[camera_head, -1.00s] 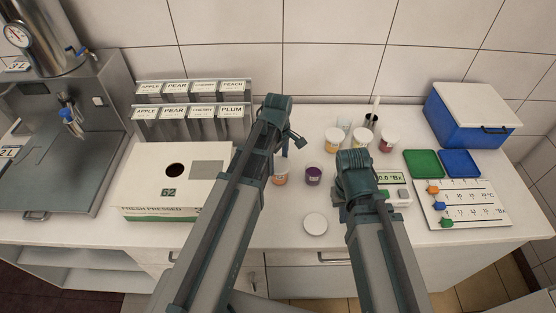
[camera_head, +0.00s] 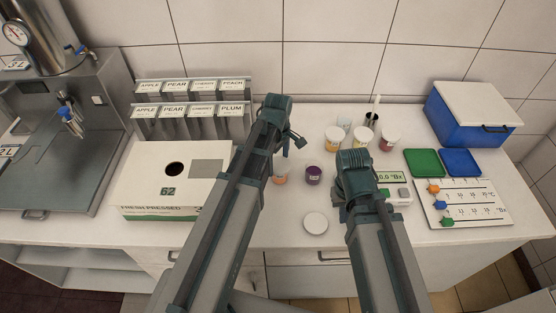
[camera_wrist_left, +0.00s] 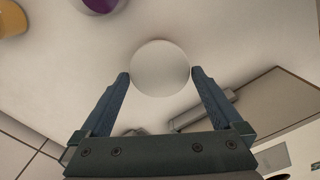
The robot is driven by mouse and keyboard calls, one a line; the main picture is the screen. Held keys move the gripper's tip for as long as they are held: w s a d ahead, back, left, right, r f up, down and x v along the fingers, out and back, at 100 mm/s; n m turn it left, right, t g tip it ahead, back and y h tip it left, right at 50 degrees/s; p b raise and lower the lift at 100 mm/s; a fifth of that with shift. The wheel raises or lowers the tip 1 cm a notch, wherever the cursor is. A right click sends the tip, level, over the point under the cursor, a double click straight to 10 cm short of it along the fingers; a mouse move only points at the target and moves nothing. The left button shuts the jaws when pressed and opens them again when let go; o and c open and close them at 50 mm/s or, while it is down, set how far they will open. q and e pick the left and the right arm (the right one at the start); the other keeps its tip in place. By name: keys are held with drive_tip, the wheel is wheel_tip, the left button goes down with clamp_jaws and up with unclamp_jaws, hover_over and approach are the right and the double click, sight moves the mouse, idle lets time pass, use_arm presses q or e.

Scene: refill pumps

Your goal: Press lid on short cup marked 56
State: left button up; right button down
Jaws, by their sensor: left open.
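A round white lid (camera_head: 316,223) lies flat on the counter near its front edge. A short purple cup (camera_head: 314,176) and an orange cup (camera_head: 281,179), partly behind my left arm, stand beyond the lid. I cannot read a 56 on any cup. My right gripper's fingers are hidden behind my right arm.
A scale (camera_head: 392,178), green tray (camera_head: 423,163), blue tray (camera_head: 461,163) and slider board (camera_head: 462,204) are right. A white carton (camera_head: 140,190) is left. The counter around the lid is clear.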

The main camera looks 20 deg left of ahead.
use_arm(q)
drive_tip(key=shift+r, duration=0.1)
use_arm(e)
drive_tip(key=shift+r, duration=0.1)
use_arm(q)
wheel_tip(320, 180, up, 14)
drive_tip(key=p, duration=1.3)
drive_tip(key=shift+p, duration=0.4)
use_arm(e)
wheel_tip(320, 180, up, 14)
use_arm(q)
wheel_tip(320, 180, up, 6)
drive_tip(key=p, duration=0.6)
hover_over(278, 163)
drive_tip(key=shift+f, duration=0.2)
use_arm(e)
wheel_tip(278, 163, up, 6)
drive_tip(key=shift+f, duration=0.15)
use_arm(q)
drive_tip(key=s+d+f+m+b, duration=0.5)
drive_tip(key=s+f+m+b, duration=0.2)
drive_tip(key=f+m+b, duration=0.1)
drive_tip(key=s+d+f+m+y+b, duration=0.1)
drive_tip(key=s+d+f+m+b, duration=0.5)
drive_tip(key=f+m+b, duration=0.3)
drive_tip(key=shift+s+m, duration=0.6)
drive_tip(key=shift+s, duration=0.2)
use_arm(e)
wheel_tip(278, 163, down, 17)
drive_tip(key=shift+f, duration=0.15)
